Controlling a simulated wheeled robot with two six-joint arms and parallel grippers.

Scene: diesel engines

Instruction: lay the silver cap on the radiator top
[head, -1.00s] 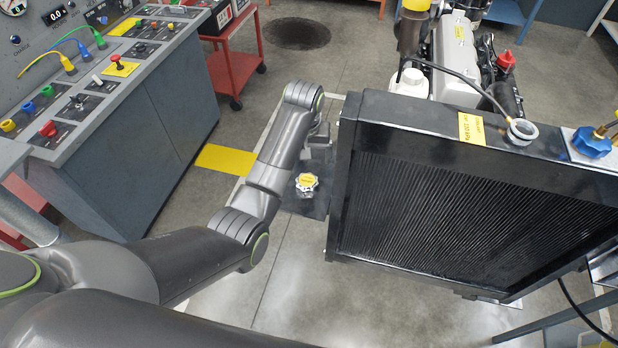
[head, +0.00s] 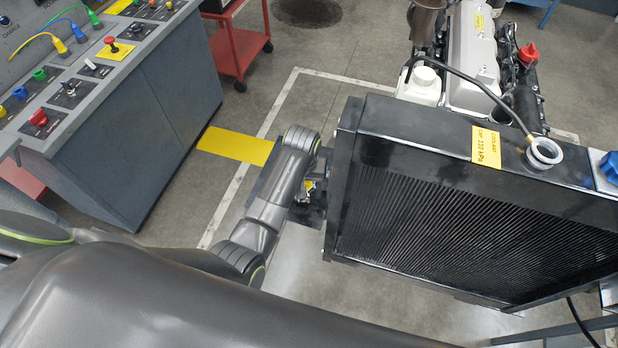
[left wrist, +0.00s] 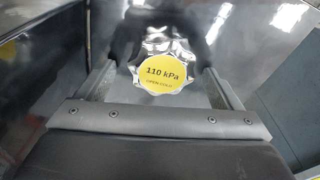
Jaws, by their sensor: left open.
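The silver cap (left wrist: 165,45) has a scalloped rim and a yellow label reading 110 kPa. In the left wrist view it lies between the two fingers of my left gripper (left wrist: 163,62), which are apart on either side of it. In the head view the cap (head: 308,186) shows only partly, behind my left gripper (head: 309,196), low beside the radiator's left side. The black radiator top (head: 400,118) is to the right of the gripper and bears a yellow coolant cap tag (head: 486,147) and an open metal filler neck (head: 544,152). My right gripper is out of view.
The radiator's left side stands close to my left gripper. A grey control console (head: 135,120) is on the left and a red cart (head: 238,50) behind it. The engine (head: 470,60) is behind the radiator. A blue knob (head: 608,165) sits at the right edge.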

